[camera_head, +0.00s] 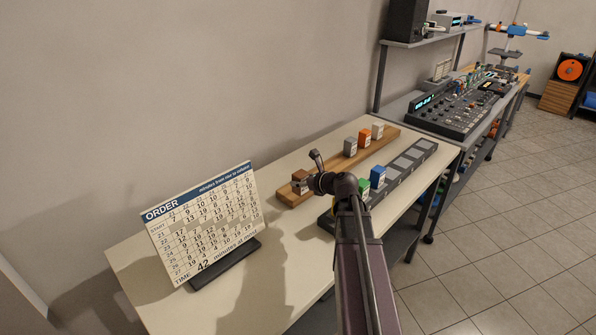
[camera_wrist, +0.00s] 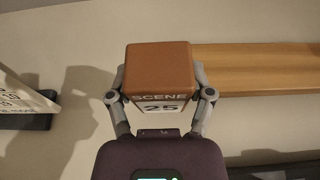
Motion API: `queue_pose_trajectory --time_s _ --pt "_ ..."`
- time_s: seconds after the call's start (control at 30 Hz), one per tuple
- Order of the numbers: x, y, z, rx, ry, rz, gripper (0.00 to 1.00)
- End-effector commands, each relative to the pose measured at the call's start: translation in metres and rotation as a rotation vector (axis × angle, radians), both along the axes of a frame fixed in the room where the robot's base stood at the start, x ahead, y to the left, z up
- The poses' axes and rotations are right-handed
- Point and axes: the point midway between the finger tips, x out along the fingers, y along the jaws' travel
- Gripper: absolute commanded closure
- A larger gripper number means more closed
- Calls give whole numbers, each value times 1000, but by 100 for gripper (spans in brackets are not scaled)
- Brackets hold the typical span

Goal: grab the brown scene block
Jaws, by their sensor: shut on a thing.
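The brown scene block (camera_wrist: 161,60) is between the two fingers of my gripper (camera_wrist: 160,95) in the wrist view. Its white label reads SCENE 25. The fingers touch its left and right sides and are shut on it. In the head view the brown block (camera_head: 299,176) shows at the left end of the wooden rail (camera_head: 343,165), with my gripper (camera_head: 303,184) at it. My arm hides part of the area around it. I cannot tell whether the block still touches the rail.
Grey, orange (camera_head: 364,138) and white blocks stand on the rail. Green and blue (camera_head: 377,177) blocks stand on the dark slotted strip (camera_head: 413,155). An ORDER board (camera_head: 205,222) stands on the table (camera_head: 140,262) to the left. A mixing desk (camera_head: 455,108) is beyond.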

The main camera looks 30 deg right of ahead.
Motion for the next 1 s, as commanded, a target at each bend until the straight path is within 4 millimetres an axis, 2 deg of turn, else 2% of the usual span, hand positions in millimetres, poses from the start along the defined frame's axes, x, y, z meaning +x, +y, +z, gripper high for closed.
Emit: queue_pose_trajectory --time_s 0.03,0.27,0.6,1.0 --pt "-18 6 2 1 0 -1 84" --pt "-63 16 7 2 1 -1 84" --pt "-81 19 8 2 0 1 84" --pt "-83 20 8 1 0 1 84"
